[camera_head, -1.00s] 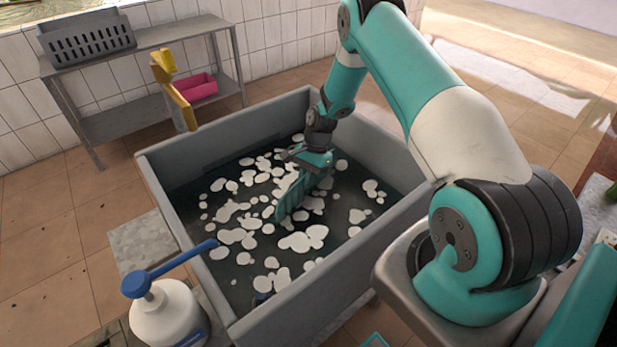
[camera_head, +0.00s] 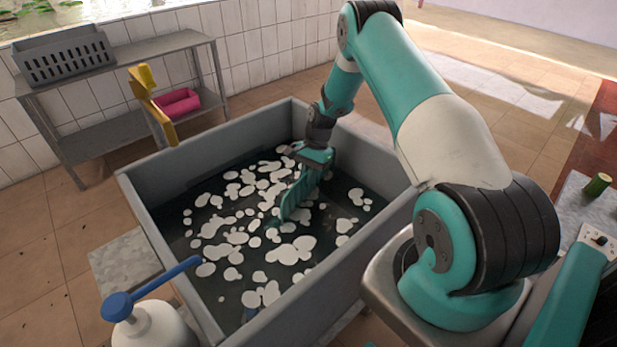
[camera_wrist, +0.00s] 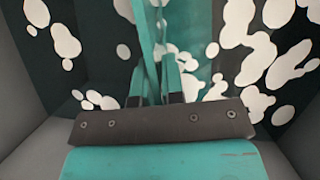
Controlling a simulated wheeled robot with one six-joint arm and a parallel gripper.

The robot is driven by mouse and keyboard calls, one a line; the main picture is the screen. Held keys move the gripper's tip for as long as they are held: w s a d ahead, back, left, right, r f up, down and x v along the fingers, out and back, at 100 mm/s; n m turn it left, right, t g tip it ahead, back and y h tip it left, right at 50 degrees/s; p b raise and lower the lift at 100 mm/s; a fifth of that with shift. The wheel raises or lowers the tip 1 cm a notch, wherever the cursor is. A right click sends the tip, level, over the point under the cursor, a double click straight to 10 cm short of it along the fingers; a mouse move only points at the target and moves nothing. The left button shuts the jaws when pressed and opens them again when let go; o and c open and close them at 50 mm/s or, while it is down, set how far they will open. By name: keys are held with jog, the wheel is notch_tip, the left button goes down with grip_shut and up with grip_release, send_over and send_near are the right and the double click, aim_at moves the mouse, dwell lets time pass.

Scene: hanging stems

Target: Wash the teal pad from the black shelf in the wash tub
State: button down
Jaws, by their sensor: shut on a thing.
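The wash tub (camera_head: 172,262) is a large grey basin of dark water with white foam patches floating on it. My gripper (camera_head: 305,172) is inside the tub, pointing down near its far right part. It is shut on the teal pad (camera_head: 294,200), which hangs below it, tilted, with its lower end at or in the water. In the wrist view the pad (camera_wrist: 150,45) shows edge-on as a thin teal strip between the fingers, over foam and dark water. How deep the pad's lower end goes is hard to tell. I cannot make out a black shelf.
A white pump bottle with a blue top (camera_head: 118,305) stands at the tub's near left corner. A yellow bracket (camera_head: 150,100) rises by the far left wall. A metal rack (camera_head: 105,135) behind holds a grey crate (camera_head: 65,57) and a pink tray (camera_head: 178,102).

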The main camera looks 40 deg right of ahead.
notch_tip(320, 180, up, 35)
jog(key=p, duration=2.4)
jog(key=shift+p, duration=0.3)
jog(key=shift+f, duration=0.15)
